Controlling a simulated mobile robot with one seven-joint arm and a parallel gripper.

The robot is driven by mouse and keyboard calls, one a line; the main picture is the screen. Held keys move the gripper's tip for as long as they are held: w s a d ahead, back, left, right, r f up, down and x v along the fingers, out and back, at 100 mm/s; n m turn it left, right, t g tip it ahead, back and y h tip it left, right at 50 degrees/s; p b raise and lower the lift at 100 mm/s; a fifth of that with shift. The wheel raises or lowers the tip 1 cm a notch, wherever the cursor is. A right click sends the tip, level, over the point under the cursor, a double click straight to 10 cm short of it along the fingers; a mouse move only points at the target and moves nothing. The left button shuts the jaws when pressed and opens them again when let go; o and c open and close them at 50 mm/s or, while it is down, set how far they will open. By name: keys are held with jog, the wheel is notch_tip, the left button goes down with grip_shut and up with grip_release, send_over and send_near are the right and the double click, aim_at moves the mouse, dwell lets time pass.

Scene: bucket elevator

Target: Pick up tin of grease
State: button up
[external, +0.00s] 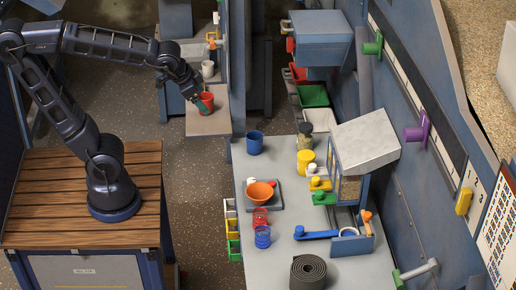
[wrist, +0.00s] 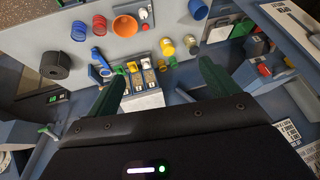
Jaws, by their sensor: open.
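A yellow tin (external: 305,162), which looks like the tin of grease, stands upright on the grey bench, beside a glass jar (external: 305,136). No label on it is readable. It also shows in the wrist view (wrist: 167,47), beyond the space between my fingers. My gripper (external: 200,106) is well to the left of the tin in the external view, overlapping a red cup (external: 207,100). In the wrist view, the dark green fingers of my gripper (wrist: 158,86) are spread wide with nothing between them.
A blue cup (external: 255,143), an orange bowl (external: 260,192), red and blue coils and a black roll (external: 308,271) stand on the bench. A grey-topped box (external: 365,140) rises right of the tin. Colored handles project from the right wall. Open floor separates my base from the bench.

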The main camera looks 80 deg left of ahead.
jog(key=w+a+f+t+y, duration=0.1)
jog(key=w+a, duration=0.2)
jog(key=w, duration=0.3)
jog(key=w+a+f+y, duration=0.1)
jog(key=w+a, duration=0.3)
jog(key=w, duration=0.3)
jog(key=m+h, duration=0.3)
jog(key=h, duration=0.3)
send_over(301, 155)
jog(key=s, duration=0.3)
notch_tip(301, 155, down, 29)
jog(key=shift+w+a+f, duration=0.15)
jog(key=shift+a+f, duration=0.05)
jog(key=shift+f, duration=0.45)
jog(key=x, duration=0.4)
jog(key=shift+w+a+x, duration=0.15)
jog(key=shift+x, duration=1.25)
jog(key=shift+w+a+x, duration=0.15)
jog(key=shift+a+x, duration=0.05)
jog(key=shift+x, duration=1.2)
jog(key=shift+d+r, duration=0.1)
jog(key=shift+r, duration=0.1)
jog(key=c, duration=1.3)
